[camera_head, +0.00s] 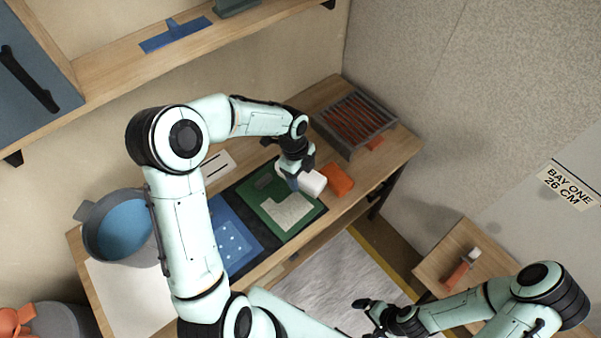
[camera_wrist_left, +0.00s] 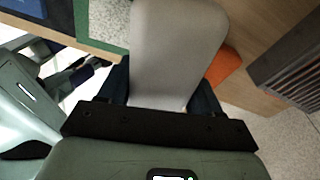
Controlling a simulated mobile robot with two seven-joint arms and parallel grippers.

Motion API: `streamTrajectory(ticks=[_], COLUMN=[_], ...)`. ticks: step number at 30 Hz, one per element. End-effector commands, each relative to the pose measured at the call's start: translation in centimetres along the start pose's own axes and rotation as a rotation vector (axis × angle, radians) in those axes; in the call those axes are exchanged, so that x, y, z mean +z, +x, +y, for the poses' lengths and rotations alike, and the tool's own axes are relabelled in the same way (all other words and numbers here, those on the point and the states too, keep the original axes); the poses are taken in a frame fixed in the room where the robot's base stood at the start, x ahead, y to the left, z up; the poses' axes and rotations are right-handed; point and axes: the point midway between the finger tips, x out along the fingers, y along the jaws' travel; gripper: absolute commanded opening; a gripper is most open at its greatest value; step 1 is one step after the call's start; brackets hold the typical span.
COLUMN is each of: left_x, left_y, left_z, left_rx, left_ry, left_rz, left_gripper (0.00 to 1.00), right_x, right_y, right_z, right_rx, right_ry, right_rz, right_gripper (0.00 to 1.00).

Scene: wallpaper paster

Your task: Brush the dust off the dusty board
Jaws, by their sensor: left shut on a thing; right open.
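A green board (camera_head: 272,189) lies on the workbench, with a pale grey speckled patch, apparently dust (camera_head: 288,213), over its front right part. My left gripper (camera_head: 297,178) is above the board's right side, shut on a white block-shaped thing (camera_head: 313,183). In the left wrist view this white thing (camera_wrist_left: 178,50) is smooth and fills the space between the fingers; I cannot tell whether it has bristles. It hangs near the board's right edge; contact is unclear. My right gripper (camera_head: 368,308) is open and empty, low over the floor in front of the bench.
An orange block (camera_head: 338,180) lies right of the board. A grey slatted rack (camera_head: 354,124) stands at the back right. A blue spotted board (camera_head: 232,236) and a grey bucket (camera_head: 90,245) are to the left. A small side table (camera_head: 440,262) holds an orange-and-white tool (camera_head: 458,275).

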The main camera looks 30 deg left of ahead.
Motion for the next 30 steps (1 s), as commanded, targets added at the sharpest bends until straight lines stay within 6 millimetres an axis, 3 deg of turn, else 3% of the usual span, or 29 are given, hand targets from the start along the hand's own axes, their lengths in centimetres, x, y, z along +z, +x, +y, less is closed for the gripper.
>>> streamTrajectory(ticks=[8,19,30], left_x=[0.2,0.8,1.0], left_y=[1.7,5.8,6.4], left_z=[0.1,0.1,0.0], left_rx=[0.002,0.002,-0.001], left_ry=[-0.001,-0.001,-0.001], left_rz=[0.001,0.001,0.0], left_gripper=[0.32,0.32,0.32], right_x=[0.8,2.3,2.5], right_y=[1.0,3.4,3.7], right_z=[0.6,2.0,2.2], right_rx=[0.003,0.011,0.011], right_ry=[0.003,0.011,0.011], right_rz=[-0.01,-0.03,-0.033], right_gripper=[0.99,0.99,0.99])
